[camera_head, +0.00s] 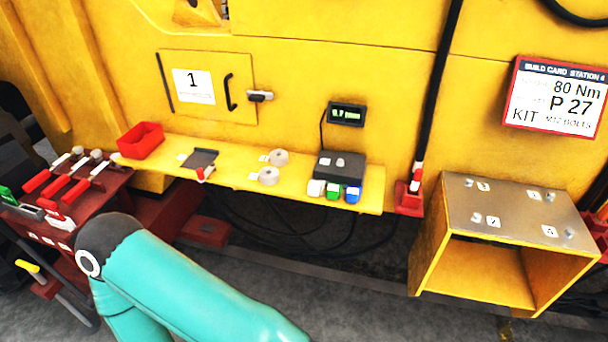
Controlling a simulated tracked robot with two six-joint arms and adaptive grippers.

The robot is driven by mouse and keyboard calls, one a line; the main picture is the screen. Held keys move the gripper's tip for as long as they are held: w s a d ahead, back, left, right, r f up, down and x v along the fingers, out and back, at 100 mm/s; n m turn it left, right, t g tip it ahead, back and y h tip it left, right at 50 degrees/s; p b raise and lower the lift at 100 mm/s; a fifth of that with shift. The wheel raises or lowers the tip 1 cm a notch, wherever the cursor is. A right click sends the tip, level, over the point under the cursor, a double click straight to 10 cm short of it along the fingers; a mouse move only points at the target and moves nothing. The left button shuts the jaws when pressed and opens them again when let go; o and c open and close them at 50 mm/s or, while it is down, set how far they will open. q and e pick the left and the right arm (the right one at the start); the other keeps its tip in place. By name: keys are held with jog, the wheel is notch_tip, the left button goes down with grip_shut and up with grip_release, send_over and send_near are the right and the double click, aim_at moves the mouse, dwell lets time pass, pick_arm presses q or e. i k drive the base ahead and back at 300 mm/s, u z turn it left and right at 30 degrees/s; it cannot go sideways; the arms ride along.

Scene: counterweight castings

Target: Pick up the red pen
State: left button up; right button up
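I cannot make out a red pen for certain. A small red and white item (204,175) sits at the front edge of a dark flat pad (200,158) on the yellow shelf (237,173); it is too small to identify. Several red-handled tools (60,185) lie on the dark red cart (105,188) at the left. A teal arm link of mine crosses the lower left and hides part of the floor and cart. Neither of my grippers shows in the head view.
The shelf also holds a red bin (141,140), two grey rolls (268,176) and a dark scale (338,168) with white, green and blue blocks before it. A yellow open-fronted box (490,270) with a metal top stands at the right. Cables hang below the shelf.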

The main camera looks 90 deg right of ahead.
aim_at(416, 180)
jog(key=u, duration=0.3)
jog(key=i, duration=0.65)
jog(key=z, duration=2.4)
jog(key=i, duration=0.35)
jog(key=z, duration=2.1)
jog(key=k, duration=0.25)
jog(key=z, duration=0.75)
jog(key=i, duration=1.3)
jog(key=u, duration=0.55)
